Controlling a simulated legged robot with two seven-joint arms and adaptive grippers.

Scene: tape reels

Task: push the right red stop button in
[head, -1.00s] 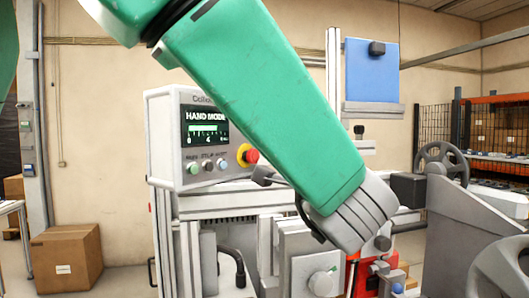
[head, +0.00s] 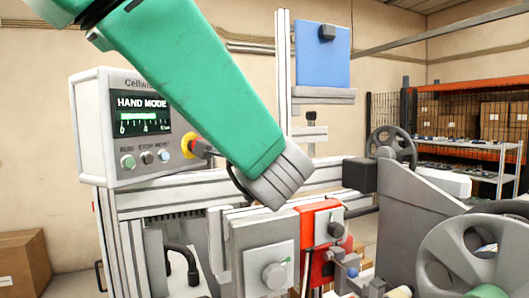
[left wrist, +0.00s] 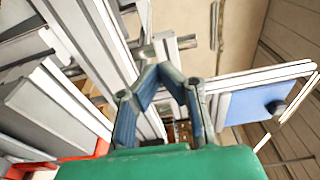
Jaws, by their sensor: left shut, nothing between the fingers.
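No other red stop button can be made out. My left arm crosses in front of the box, its grey wrist end to the right of and below the button. My left gripper's fingers are hidden in the head view. In the left wrist view the left gripper (left wrist: 158,70) is shut and empty, with blue pads and metal framework beyond it. My right gripper is not in view.
A red and grey machine unit with a knob (head: 336,229) stands below my wrist. Handwheels (head: 391,146) are at the right. A blue panel (head: 322,56) stands behind on an upright post. A cardboard box (head: 24,275) is on the floor at left.

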